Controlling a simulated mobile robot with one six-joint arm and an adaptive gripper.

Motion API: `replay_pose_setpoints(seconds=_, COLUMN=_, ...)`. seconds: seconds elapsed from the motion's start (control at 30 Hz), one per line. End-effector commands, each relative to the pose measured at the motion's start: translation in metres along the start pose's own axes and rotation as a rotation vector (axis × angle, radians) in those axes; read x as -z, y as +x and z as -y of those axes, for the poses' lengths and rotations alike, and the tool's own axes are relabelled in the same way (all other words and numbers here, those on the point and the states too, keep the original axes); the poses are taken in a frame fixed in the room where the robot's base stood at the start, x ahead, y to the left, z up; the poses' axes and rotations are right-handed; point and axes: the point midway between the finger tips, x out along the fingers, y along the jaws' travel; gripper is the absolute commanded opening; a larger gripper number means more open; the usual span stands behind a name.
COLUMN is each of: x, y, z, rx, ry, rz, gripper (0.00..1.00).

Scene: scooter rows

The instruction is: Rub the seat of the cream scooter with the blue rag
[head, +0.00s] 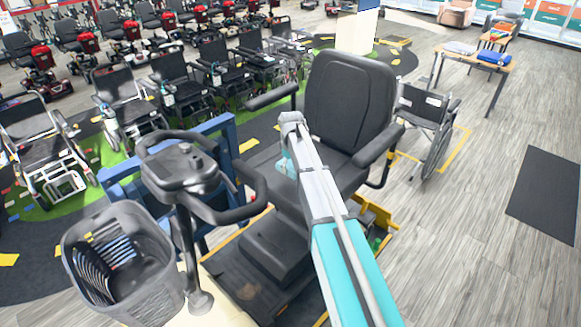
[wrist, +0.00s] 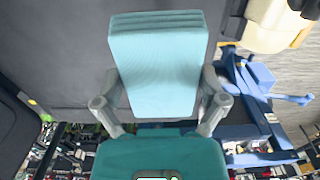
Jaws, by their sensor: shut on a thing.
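The scooter has a black padded seat (head: 262,172) with a tall backrest (head: 348,98) and armrests. Its cream bodywork (head: 215,312) shows at the bottom of the head view. My gripper (wrist: 158,100) is shut on the folded light blue rag (wrist: 157,62), with one finger on each side of it. The rag lies flat against the dark seat surface (wrist: 60,45) in the wrist view; whether it touches cannot be told. In the head view my arm reaches over the seat, and a bit of the rag (head: 287,166) shows low over the cushion.
The scooter's handlebar (head: 185,170) and grey basket (head: 120,262) stand at the lower left. A wheelchair (head: 428,115) stands at right. A table (head: 470,57) holds folded cloths. Wooden floor at right is mostly open.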

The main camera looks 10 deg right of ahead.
Motion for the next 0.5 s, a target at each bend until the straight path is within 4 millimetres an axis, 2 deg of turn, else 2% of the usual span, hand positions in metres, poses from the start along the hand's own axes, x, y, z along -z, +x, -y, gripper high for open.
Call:
replay_pose_setpoints(seconds=0.27, x=0.0, y=-0.002, z=0.0, rx=0.0, ry=0.0, rz=0.0, gripper=0.47)
replay_pose_setpoints(seconds=0.5, x=0.0, y=-0.018, z=0.0, rx=0.0, ry=0.0, rz=0.0, gripper=0.47)
